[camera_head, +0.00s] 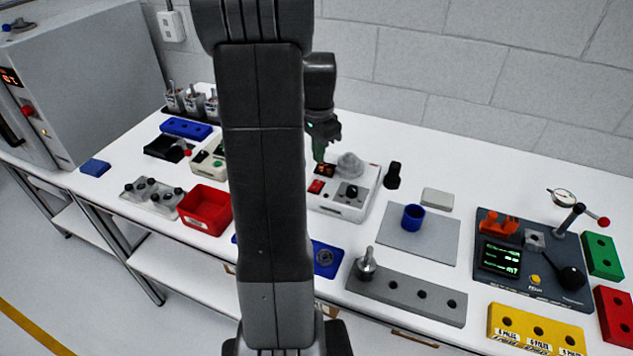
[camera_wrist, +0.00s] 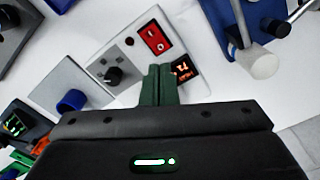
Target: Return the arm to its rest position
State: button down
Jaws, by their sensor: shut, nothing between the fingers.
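There the box (camera_wrist: 130,55) lies beyond the fingertips, with a red switch (camera_wrist: 154,38), a black knob (camera_wrist: 113,75) and the lit display (camera_wrist: 184,69). I cannot tell whether the fingertips touch the box. My arm hides part of the bench's middle.
A red bin (camera_head: 205,209) stands left of my arm. A grey mat with a blue ring (camera_head: 413,217), a grey bar holding a metal part (camera_head: 367,262), and a dark tester (camera_head: 533,262) stand to the right. A wall closes the back. Bare bench (camera_head: 480,165) shows at the back right.

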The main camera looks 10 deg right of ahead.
aim_at(318, 182)
jog(key=shift+f, duration=0.1)
notch_tip(318, 182, down, 7)
jog(key=b, duration=0.5)
jog(key=shift+b, duration=0.4)
